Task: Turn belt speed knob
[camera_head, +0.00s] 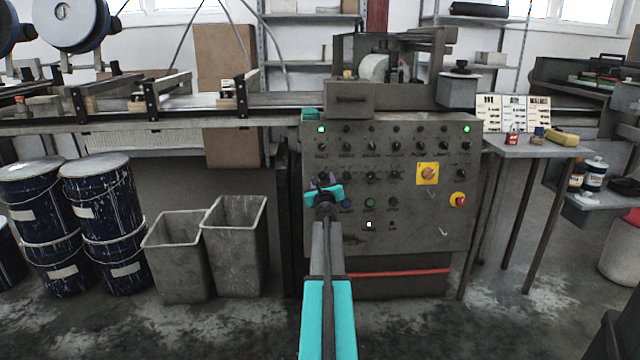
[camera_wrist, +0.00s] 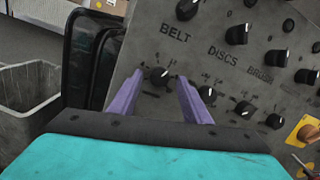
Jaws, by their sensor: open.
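The grey control panel (camera_head: 405,225) carries rows of black knobs. In the wrist view, a black knob (camera_wrist: 158,77) with a pale pointer mark sits below the printed word BELT (camera_wrist: 175,33). Another black knob (camera_wrist: 187,9) sits above that word; I cannot tell which of the two the word names. My gripper (camera_wrist: 161,80) is open, with its two purple fingers on either side of the lower knob. Whether they touch it is not clear. In the body view my gripper (camera_head: 323,184) is at the panel's left side and hides part of it.
A yellow switch plate (camera_head: 427,173) and a red button (camera_head: 458,200) are on the panel's right side. Two grey bins (camera_head: 236,245) stand left of the panel. A small table (camera_head: 535,150) stands at the right.

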